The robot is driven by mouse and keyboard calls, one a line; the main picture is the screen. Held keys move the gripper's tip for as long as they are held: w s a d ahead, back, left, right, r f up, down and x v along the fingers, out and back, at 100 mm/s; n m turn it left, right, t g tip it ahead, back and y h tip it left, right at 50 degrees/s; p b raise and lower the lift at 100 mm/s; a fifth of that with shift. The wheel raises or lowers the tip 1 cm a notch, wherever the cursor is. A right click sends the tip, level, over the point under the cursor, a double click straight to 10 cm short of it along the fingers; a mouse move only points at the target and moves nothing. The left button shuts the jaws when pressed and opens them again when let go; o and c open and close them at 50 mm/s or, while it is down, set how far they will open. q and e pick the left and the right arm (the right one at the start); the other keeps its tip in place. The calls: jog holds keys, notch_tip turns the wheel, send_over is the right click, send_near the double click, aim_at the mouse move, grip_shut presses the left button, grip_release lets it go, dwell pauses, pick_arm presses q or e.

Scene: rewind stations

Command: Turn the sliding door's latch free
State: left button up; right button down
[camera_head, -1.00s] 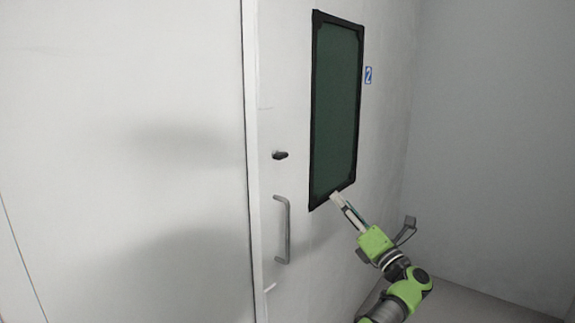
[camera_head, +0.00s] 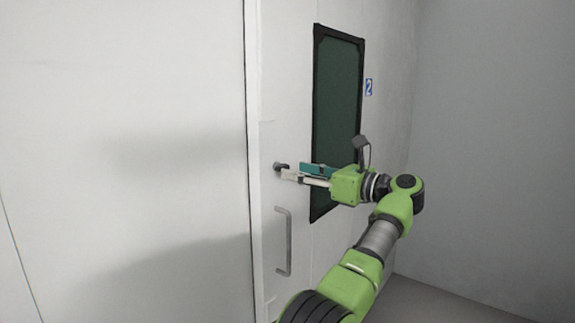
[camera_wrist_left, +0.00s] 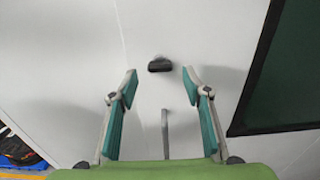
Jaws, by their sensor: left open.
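The latch (camera_head: 277,167) is a small dark knob on the white sliding door (camera_head: 285,115), above the door's grey bar handle (camera_head: 284,240). In the left wrist view the latch (camera_wrist_left: 160,64) appears as a short dark bar lying crosswise, ahead of and between the fingertips. My left gripper (camera_head: 300,172) is open with its fingers pointing at the latch; in the head view they partly cover it. In the wrist view the open fingers (camera_wrist_left: 160,76) stand on either side, and whether they touch the latch cannot be told. My right gripper is out of view.
A dark-framed green window (camera_head: 337,85) is set in the door, behind my left gripper, with a blue "2" sign (camera_head: 369,87) beside it. A plain pale wall panel (camera_head: 120,120) is at the left. Colourful items (camera_wrist_left: 20,150) show at the wrist view's lower left corner.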

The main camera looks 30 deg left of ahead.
aim_at(281, 168)
pick_arm(q)
jog(key=shift+w+a+p, duration=0.2)
jog(key=shift+a+p, duration=0.25)
jog(key=shift+a, duration=1.65)
jog(key=c, duration=1.1)
